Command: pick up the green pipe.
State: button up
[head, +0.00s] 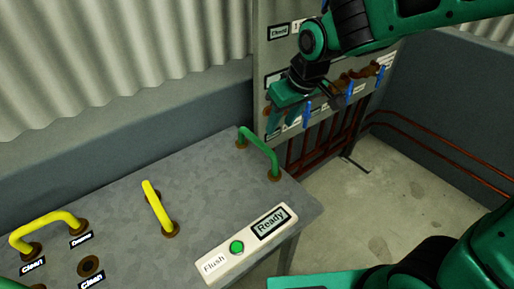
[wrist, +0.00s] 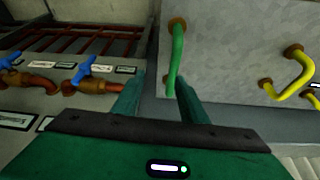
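The green pipe (head: 261,149) is a bent handle-shaped tube with both ends in brown-rimmed sockets, near the grey table's far right corner. In the wrist view the green pipe (wrist: 177,58) stands beyond the fingertips, nearer the right finger, with its lower end close to that fingertip. My gripper (head: 286,121) is above and behind the pipe in the head view. In the wrist view my gripper (wrist: 157,84) has its two green fingers apart with nothing held between them.
Two yellow pipes (head: 154,203) (head: 46,226) stand on the table (head: 205,175). A Flush panel (head: 252,243) with a green button is at its front. A wall panel with blue-handled valves (head: 349,92) is behind my gripper. An empty socket (head: 91,266) is at lower left.

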aim_at(258, 139)
jog(key=a, duration=0.3)
jog(key=shift+w+a+f+n, duration=0.1)
jog(key=shift+a+f+n, duration=0.15)
jog(key=shift+a+n, duration=0.15)
jog(key=x, duration=0.4)
jog(key=shift+w+a+f, duration=0.15)
jog(key=shift+f, duration=0.1)
jog(key=shift+y, duration=0.3)
jog(key=shift+x, duration=2.9)
jog(key=shift+w, duration=0.2)
jog(key=shift+f, duration=0.2)
grip_shut()
